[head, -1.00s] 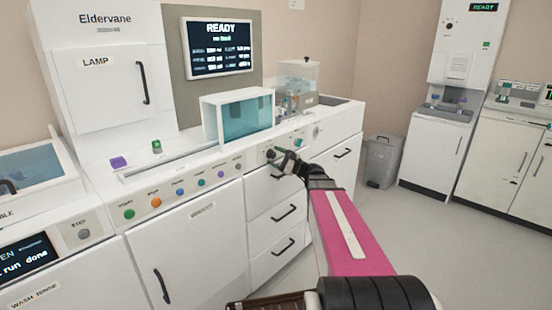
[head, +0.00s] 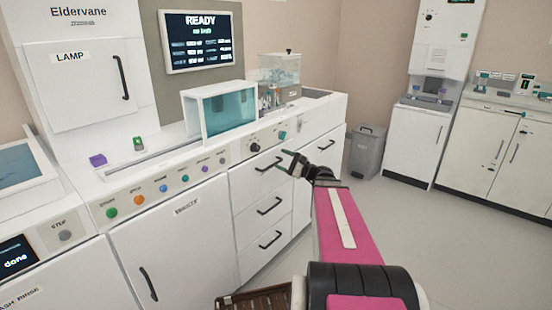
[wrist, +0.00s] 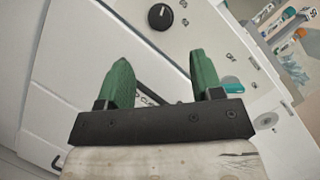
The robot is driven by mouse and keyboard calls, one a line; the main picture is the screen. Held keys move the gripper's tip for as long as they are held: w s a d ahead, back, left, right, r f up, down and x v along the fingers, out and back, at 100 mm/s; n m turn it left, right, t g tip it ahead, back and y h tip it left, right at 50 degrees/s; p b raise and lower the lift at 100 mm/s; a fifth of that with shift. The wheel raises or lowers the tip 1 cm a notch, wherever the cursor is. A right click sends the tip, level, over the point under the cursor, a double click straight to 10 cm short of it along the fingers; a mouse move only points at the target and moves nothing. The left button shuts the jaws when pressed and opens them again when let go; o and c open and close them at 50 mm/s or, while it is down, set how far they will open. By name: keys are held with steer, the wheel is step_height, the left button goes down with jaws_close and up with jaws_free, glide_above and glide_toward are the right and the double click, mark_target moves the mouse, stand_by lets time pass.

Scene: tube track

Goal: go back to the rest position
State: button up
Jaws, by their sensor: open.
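My gripper (head: 288,160) is in front of the white cabinet's upper drawer, below the control panel with the black knob (head: 255,147). In the wrist view its two green fingers (wrist: 160,85) stand apart with nothing between them. The black knob (wrist: 160,16) shows beyond the fingertips there, apart from them. A drawer handle shows behind the fingers, partly hidden. My pink arm reaches in from the lower right of the head view.
The white counter (head: 330,100) carries a teal-windowed box (head: 228,113) and a clear container (head: 280,68). A grey bin (head: 367,150) stands past its right end. Open floor (head: 430,225) lies to the right of my arm. White cabinets (head: 495,150) stand at the far right.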

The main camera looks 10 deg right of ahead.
steer(key=shift+s+d, duration=0.1)
steer(key=shift+f, duration=0.1)
steer(key=s+a+f+n+g+h, duration=0.55)
steer(key=a+f+n+g, duration=0.2)
steer(key=a+f, duration=0.45)
steer(key=s+d+f+n+g+h, duration=0.3)
steer(key=s+f+n+g+h, duration=0.1)
steer(key=s+f+n+h, duration=0.3)
steer(key=shift+s+f+g+h, duration=0.35)
steer(key=shift+s+f+h, duration=1)
steer(key=shift+f+h, duration=0.65)
steer(key=shift+d+r, duration=0.1)
steer(key=shift+r, duration=0.05)
